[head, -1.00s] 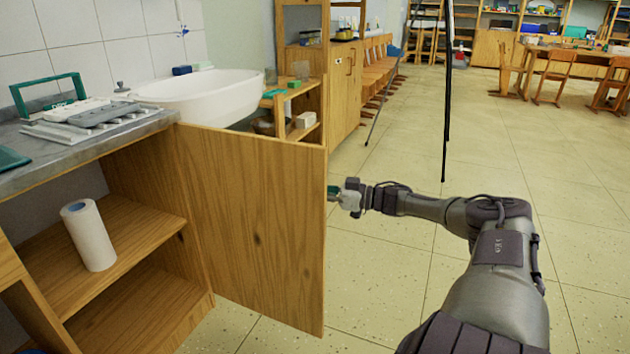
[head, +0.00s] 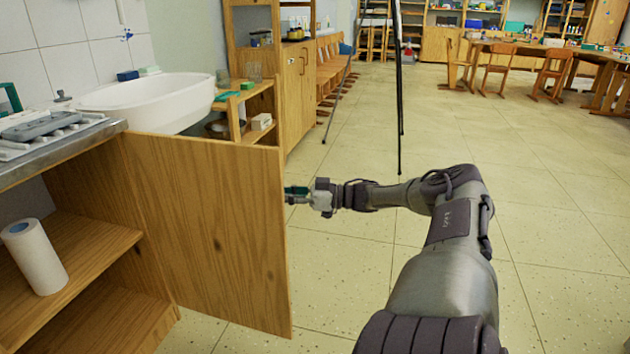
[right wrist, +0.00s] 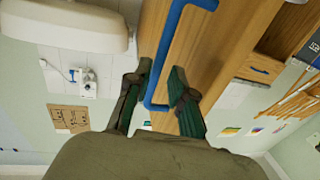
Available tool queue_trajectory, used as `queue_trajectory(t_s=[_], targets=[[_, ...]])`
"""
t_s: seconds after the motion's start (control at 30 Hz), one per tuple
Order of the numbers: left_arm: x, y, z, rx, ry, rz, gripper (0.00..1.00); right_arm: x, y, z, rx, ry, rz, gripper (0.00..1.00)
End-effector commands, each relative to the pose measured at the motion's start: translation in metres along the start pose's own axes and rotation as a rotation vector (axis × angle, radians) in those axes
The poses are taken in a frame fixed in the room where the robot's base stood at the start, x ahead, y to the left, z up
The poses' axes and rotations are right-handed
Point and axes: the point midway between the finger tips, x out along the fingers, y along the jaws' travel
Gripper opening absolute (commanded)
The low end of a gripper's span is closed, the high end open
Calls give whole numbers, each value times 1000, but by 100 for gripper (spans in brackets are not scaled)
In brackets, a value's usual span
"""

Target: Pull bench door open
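The wooden bench door (head: 215,225) stands swung out from the bench, its cabinet open. My right gripper (head: 297,194) is at the far side of the door's free edge; its fingertips are partly hidden behind that edge in the head view. The right wrist view shows the door (right wrist: 215,60) with a long blue handle (right wrist: 172,45). In that view my right gripper (right wrist: 162,68) has its two dark green fingers apart, with the lower part of the handle between them. The fingers are not closed on it. My left gripper is not in view.
The cabinet shelf (head: 95,245) holds a white paper roll (head: 35,257). A white basin (head: 150,100) stands behind the door, beside a low wooden shelf (head: 262,135). A thin black stand (head: 399,100) is beyond my arm. The floor to the right is clear.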

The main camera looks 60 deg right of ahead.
Motion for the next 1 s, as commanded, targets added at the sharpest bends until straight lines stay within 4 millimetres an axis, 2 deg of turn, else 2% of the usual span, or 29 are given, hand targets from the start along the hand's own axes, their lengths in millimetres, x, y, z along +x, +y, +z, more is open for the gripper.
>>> queue_trajectory(t_s=[0.6,1.0], targets=[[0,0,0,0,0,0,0,-77,1,-1,-5,-1,5,23],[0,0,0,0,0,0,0,-84,1,-2,-5,1,5,23]])
